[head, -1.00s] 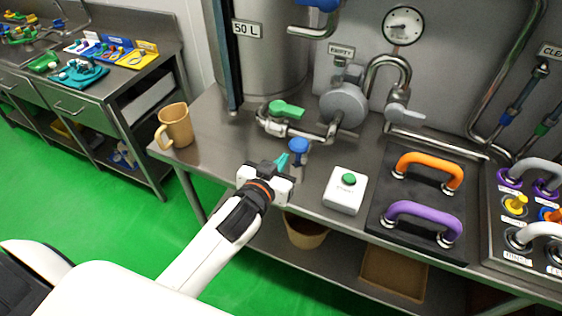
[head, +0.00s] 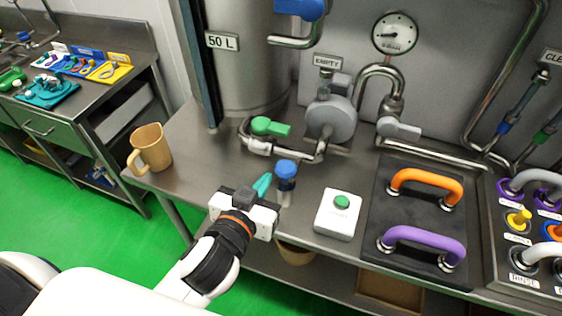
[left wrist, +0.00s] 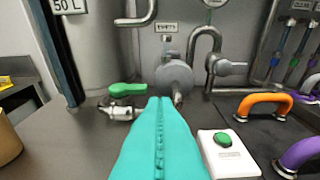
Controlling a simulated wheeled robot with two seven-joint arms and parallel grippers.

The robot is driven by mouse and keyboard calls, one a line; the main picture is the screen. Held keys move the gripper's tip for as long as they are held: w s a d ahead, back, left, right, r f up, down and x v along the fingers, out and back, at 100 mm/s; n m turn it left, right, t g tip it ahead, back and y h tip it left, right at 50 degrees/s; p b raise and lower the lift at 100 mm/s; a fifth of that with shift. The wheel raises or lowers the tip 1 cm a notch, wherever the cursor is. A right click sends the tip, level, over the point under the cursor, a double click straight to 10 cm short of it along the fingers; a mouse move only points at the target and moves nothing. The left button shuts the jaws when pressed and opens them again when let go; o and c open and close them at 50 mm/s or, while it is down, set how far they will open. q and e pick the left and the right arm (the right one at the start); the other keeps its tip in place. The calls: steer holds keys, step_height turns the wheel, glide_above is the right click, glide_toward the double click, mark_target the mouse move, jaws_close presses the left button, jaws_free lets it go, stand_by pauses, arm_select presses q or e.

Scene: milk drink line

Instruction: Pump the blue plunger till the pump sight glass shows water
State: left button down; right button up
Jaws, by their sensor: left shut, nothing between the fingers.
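The blue plunger (head: 286,169) stands upright near the front edge of the steel table. My left gripper (head: 263,185) has teal fingers, shut and empty, just left of the plunger and on the near side; I cannot tell whether they touch it. In the left wrist view the shut fingers (left wrist: 160,140) fill the middle, and the plunger does not show. The grey pump (head: 331,118) stands behind, beneath a sign (head: 328,62) reading EMPTY. I cannot make out water in its sight glass. My right gripper is out of view.
A white box with a green button (head: 342,202) stands right of the plunger. Beyond it are an orange handle (head: 427,183) and a purple handle (head: 424,240). A green-handled valve (head: 270,127) lies behind. A tan mug (head: 151,148) stands at the table's left end.

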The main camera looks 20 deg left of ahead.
arm_select(q)
steer(key=b, duration=0.3)
glide_above(281, 176)
steer(key=shift+w+f, duration=0.2)
steer(key=shift+f, duration=1)
step_height(281, 176, down, 3)
steer(key=shift+s+r, duration=0.1)
steer(key=shift+s, duration=0.05)
steer(key=shift+f, duration=0.7)
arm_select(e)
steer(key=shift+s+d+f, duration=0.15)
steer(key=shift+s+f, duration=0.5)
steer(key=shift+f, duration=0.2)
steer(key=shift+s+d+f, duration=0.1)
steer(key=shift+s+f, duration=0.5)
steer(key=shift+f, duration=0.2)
arm_select(q)
steer(key=shift+f, duration=0.1)
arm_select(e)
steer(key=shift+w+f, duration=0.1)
arm_select(q)
step_height(281, 176, down, 4)
steer(key=b, duration=0.3)
steer(key=shift+s, duration=0.1)
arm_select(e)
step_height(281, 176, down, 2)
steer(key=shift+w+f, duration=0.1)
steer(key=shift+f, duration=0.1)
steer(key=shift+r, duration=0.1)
